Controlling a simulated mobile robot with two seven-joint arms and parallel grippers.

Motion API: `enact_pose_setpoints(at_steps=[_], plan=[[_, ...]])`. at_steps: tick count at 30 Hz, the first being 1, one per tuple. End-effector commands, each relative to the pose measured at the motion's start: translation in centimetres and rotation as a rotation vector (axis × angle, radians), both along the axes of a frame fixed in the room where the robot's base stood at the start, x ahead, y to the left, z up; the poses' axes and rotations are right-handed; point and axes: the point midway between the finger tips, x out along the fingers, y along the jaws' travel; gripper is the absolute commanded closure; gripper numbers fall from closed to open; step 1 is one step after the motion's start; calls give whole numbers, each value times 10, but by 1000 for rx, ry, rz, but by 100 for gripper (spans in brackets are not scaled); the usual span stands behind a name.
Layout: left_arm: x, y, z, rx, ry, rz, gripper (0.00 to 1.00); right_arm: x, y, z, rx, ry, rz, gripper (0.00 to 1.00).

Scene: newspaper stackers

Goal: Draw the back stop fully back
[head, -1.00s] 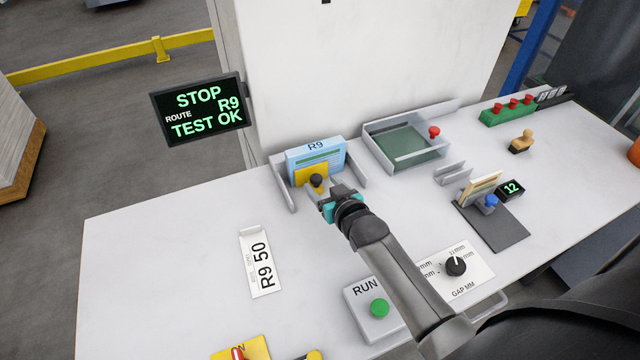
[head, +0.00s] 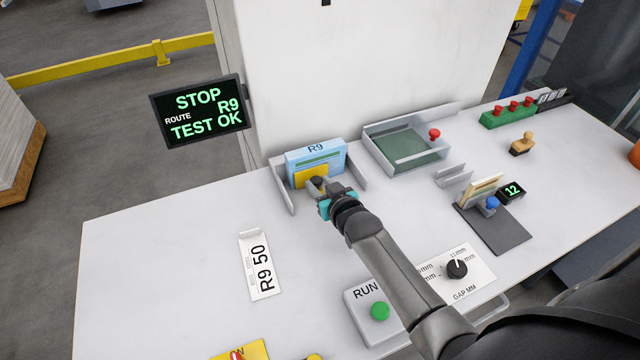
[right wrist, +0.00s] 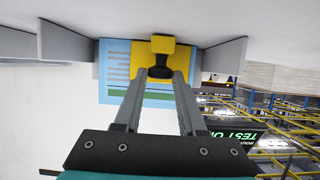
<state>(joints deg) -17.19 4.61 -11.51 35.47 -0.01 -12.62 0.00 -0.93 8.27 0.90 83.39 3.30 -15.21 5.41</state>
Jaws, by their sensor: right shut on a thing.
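The bundle stands in a bay between two grey side walls (head: 284,188). My right gripper (head: 322,186) is shut on the knob. In the right wrist view the fingertips (right wrist: 161,76) are around the knob (right wrist: 161,70), with the yellow plate (right wrist: 142,58) and the blue bundle (right wrist: 116,75) behind. My left gripper is not in view.
The table in front of the bay is mostly clear, with an R9 50 card (head: 261,268) at left. A RUN button box (head: 362,300) and gap dial panel (head: 470,275) lie near my right arm. A grey tray (head: 402,160) stands right of the bay. A screen (head: 200,110) reads STOP, TEST OK.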

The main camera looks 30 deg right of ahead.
Motion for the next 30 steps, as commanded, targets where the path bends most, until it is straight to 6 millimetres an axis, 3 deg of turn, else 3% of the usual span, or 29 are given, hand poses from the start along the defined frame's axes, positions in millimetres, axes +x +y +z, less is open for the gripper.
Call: enact_pose_setpoints(at_steps=[1,6,30], plan=[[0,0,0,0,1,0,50,0,0,0,0,0,0,81],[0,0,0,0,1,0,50,0,0,0,0,0,0,100],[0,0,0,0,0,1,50,0,0,0,0,1,0,100]])
